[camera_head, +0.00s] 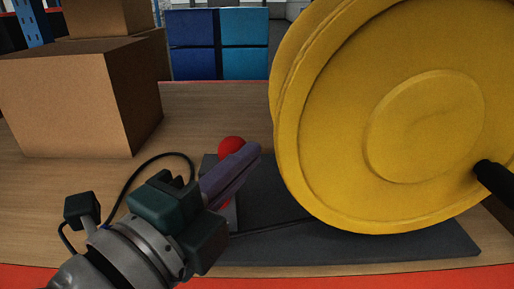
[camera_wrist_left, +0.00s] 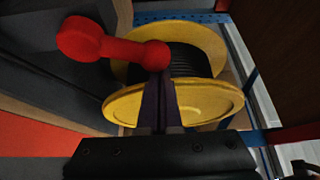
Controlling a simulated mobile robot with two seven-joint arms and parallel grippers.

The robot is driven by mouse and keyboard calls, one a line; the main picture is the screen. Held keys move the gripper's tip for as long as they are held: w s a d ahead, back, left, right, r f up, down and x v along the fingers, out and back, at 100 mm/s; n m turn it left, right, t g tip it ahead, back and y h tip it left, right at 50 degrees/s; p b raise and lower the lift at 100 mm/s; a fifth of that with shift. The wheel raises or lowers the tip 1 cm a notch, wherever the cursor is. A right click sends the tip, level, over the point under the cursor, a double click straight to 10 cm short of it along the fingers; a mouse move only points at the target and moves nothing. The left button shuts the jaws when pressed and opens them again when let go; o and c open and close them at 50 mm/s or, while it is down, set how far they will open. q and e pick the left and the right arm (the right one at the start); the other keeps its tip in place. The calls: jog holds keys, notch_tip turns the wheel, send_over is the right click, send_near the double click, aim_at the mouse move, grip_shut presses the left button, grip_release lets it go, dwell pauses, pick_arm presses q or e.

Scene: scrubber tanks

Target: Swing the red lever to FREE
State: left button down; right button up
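The red lever (camera_wrist_left: 115,48) shows in the left wrist view as a red bar with a rounded knob at each end. In the head view only its red knob (camera_head: 231,147) shows clearly, with the rest mostly hidden behind my left gripper. My left gripper (camera_head: 248,153) has its purple fingers together, lying in front of and just below the knob. In the left wrist view the fingertips (camera_wrist_left: 160,78) point at the lever's right end; whether they touch it I cannot tell. No FREE marking is legible. My right gripper is not in view.
A large yellow reel (camera_head: 350,120) stands right of the lever on a dark base plate (camera_head: 400,247). A black handle-like rod (camera_head: 495,180) sticks out at its right. Cardboard boxes (camera_head: 70,100) stand at the left on the wooden table (camera_head: 190,110). Blue bins (camera_head: 220,42) are behind.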

pick_arm(q)
jog(key=a+n+t+y+b, duration=0.1)
jog(key=a+n+t+b, duration=0.4)
jog(key=a+n+b, duration=0.2)
jog(key=shift+r+n+b, duration=0.2)
jog(key=shift+n+b, duration=0.95)
jog(key=shift+n, duration=0.85)
jog(key=shift+a+f, duration=0.1)
